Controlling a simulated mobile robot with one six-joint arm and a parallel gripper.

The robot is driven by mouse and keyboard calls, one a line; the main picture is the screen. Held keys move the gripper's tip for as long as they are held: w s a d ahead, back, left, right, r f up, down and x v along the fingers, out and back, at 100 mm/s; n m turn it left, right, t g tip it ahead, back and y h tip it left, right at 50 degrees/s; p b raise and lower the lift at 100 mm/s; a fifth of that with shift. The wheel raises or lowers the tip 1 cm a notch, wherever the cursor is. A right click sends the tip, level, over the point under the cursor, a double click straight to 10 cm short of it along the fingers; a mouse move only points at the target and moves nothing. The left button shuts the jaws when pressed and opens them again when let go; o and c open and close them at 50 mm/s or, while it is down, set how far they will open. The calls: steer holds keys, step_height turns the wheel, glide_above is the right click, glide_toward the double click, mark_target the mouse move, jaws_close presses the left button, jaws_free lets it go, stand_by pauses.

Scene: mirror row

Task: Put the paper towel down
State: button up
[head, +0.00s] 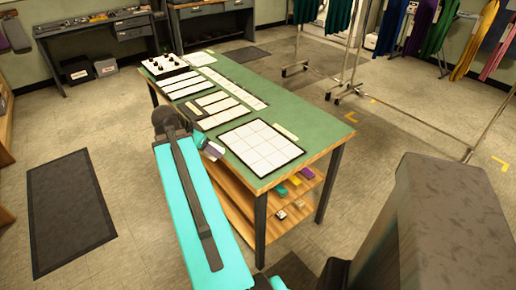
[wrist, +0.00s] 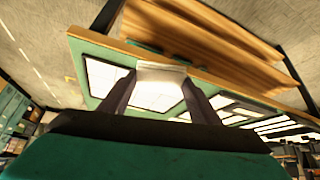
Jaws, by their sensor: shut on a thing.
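A white piece, which looks like the paper towel (wrist: 161,75), is held between the two dark fingers of my gripper (wrist: 160,82) in the wrist view. In the head view my gripper (head: 208,145) is mostly behind my teal arm, at the near long side of the green table (head: 288,130). A small pale bit of the towel (head: 215,151) shows at its tip. The towel appears apart from the tabletop, but its exact height is hard to tell.
A white gridded sheet (head: 261,147) lies at the table's near right end. More white panels (head: 211,109) and a knobbed box (head: 165,65) lie farther back. A lower wooden shelf holds several small coloured items (head: 279,188). Clothes racks stand at the back right.

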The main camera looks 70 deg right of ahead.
steer(key=s+d+f+m+g, duration=0.1)
steer(key=s+d+m, duration=0.2)
steer(key=s, duration=0.5)
steer(key=shift+s+d+f+g+y+b, duration=0.2)
steer(key=shift+f+g+y+b, duration=0.1)
steer(key=shift+f, duration=0.1)
steer(key=shift+d+r+p, duration=0.15)
steer(key=shift+d+p, duration=0.25)
steer(key=shift+p, duration=0.4)
steer(key=shift+s+d+p, duration=0.2)
steer(key=shift+d+p, duration=0.55)
steer(key=shift+p, duration=0.3)
steer(key=s+d+p, duration=0.1)
steer(key=d, duration=0.3)
steer(key=s+d+f+p, duration=0.1)
steer(key=d, duration=0.3)
steer(key=d+p, duration=0.1)
steer(key=d, duration=0.4)
steer(key=shift+s+d+f, duration=0.1)
steer(key=shift+s+f, duration=0.3)
steer(key=shift+p, duration=0.3)
steer(key=shift+f+p, duration=0.7)
steer(key=shift+f, duration=1.05)
